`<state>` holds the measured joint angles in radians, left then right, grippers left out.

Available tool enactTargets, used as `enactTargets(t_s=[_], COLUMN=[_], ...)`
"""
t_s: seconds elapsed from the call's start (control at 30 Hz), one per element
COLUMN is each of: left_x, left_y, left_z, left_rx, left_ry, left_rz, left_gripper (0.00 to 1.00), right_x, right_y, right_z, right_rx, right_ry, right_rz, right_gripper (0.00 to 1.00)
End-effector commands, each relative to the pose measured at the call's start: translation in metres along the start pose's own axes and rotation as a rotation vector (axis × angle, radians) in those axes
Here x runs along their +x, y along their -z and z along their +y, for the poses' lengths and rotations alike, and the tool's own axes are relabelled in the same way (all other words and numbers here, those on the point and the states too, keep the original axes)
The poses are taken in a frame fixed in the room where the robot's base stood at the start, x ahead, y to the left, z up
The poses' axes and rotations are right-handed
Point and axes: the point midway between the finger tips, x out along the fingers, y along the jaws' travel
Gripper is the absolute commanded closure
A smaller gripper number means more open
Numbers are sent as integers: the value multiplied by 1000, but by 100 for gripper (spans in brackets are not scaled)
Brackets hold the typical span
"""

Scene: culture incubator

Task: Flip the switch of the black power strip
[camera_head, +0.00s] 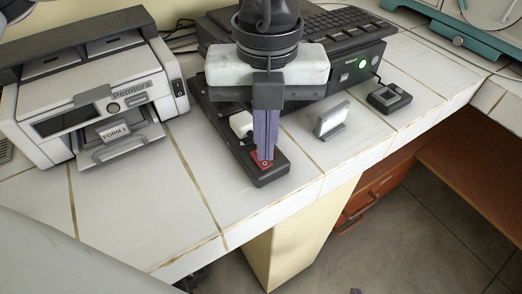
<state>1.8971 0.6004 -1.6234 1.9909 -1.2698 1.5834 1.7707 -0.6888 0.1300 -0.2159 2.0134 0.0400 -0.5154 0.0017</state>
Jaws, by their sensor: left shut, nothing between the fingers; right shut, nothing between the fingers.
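The black power strip (271,176) lies on the white tiled counter, its near end close to the counter's front edge. Its red switch (257,165) is at that near end. My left gripper (265,158) is shut and empty and points down, its fingertips over the switch. They look touching or very close; I cannot tell which. The fingers hide part of the switch, so its position is unclear. A small tip of my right gripper (356,291) shows at the bottom edge, low over the floor, away from the strip.
A white plug (241,124) sits in the strip. A white printer-like machine (90,100) stands left. A black device with a green light (350,68) stands behind. A small stand with a white card (332,119) and a small black box (389,97) are to the right.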

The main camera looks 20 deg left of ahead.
Motion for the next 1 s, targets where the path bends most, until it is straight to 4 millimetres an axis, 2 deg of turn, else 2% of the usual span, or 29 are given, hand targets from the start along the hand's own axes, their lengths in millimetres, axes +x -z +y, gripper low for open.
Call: enactTargets(t_s=[0.6,1.0], left_x=[-51,-53], left_y=[0,0], left_z=[0,0], left_rx=[1,1], left_ry=[1,1], left_rz=[-1,-1], left_gripper=[100,100], right_x=[-18,-18], right_y=[18,17], right_z=[-2,-2], right_rx=[0,1], right_ry=[0,0], right_rz=[0,-1], right_gripper=[100,100])
